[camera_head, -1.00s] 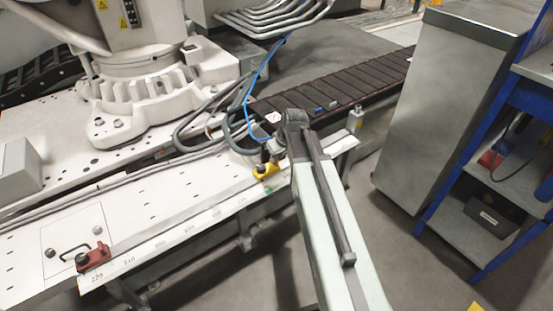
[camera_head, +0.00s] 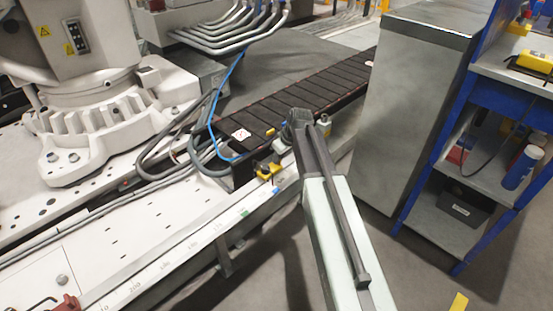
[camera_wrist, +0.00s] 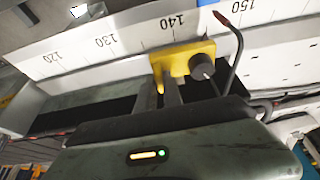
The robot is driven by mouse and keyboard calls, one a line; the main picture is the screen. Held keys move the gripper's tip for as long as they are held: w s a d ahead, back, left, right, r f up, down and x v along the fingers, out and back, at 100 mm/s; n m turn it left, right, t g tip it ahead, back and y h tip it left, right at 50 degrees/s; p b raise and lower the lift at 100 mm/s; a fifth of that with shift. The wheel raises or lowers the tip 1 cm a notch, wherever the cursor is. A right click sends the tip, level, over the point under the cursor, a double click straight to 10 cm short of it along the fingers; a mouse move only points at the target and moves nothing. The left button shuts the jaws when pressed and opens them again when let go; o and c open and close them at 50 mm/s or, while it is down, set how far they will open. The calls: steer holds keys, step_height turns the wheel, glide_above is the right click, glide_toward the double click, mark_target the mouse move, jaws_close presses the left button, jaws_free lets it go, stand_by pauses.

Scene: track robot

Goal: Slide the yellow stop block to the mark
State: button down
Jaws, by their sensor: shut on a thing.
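The yellow stop block (camera_head: 268,170) sits on the edge rail of the white bench, at its far end. In the wrist view the yellow stop block (camera_wrist: 182,58) stands at about 140 on the printed scale (camera_wrist: 112,41), with a dark round knob (camera_wrist: 202,67) on its right. My gripper (camera_wrist: 172,90) is shut on the block; its dark fingers reach the block from below. In the head view my arm hides the fingertips. A green mark (camera_head: 245,213) lies on the rail nearer than the block. A blue mark (camera_head: 275,190) lies close beside the block.
A red clamp (camera_head: 67,303) sits on the rail at lower left. A blue cable (camera_head: 217,147) and grey hoses hang just behind the block. A tall grey cabinet (camera_head: 405,110) and blue shelving (camera_head: 405,215) stand to the right. The floor in front of the rail is open.

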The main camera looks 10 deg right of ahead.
steer(key=shift+s, duration=0.2)
steer(key=c, duration=1.5)
jaws_free()
steer(key=shift+a, duration=0.25)
steer(key=p+v, duration=0.7)
steer(key=shift+r, duration=0.4)
